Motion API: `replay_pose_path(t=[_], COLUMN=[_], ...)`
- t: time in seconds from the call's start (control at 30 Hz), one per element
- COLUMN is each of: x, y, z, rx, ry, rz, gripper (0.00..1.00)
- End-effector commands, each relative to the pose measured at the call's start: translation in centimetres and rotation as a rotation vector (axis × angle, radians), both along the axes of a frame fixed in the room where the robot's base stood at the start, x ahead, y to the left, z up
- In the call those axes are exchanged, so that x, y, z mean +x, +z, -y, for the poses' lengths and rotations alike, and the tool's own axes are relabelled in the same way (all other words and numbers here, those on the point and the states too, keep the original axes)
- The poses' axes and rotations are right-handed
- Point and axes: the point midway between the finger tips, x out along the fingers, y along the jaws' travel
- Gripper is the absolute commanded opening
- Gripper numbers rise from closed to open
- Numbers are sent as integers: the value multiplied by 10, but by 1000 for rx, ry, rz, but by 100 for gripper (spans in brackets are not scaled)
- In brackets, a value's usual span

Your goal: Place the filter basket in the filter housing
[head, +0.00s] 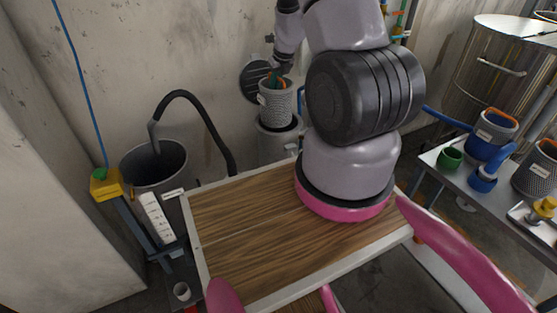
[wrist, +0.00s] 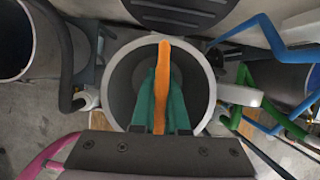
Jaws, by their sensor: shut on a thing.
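The filter basket (head: 276,103) is a grey mesh cylinder with a pale label, held upright at the back of the head view. My gripper (head: 276,82) is shut on its orange handle; the green fingers (wrist: 161,105) grip the handle in the wrist view, inside a round grey rim. The filter housing (head: 279,148) is a light grey cylinder by the wall, directly under the basket, with a dark opening at its top. The basket's lower end is at this opening; I cannot tell whether it has entered. The housing is mostly hidden in the wrist view.
A round black lid (head: 254,80) stands open behind the housing. A dark bucket (head: 170,187) with a black hose (head: 205,115) is to the left.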

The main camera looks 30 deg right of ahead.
Motion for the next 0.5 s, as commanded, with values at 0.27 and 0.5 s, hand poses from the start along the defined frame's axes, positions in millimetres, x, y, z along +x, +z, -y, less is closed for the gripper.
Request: replay_pose_path(t=[0.27,0.5], x=[-4,-5], y=[-20,-67], z=[6,6], rx=[-7,-8], ry=[-61,-66], rz=[-6,-11], gripper=[0,0])
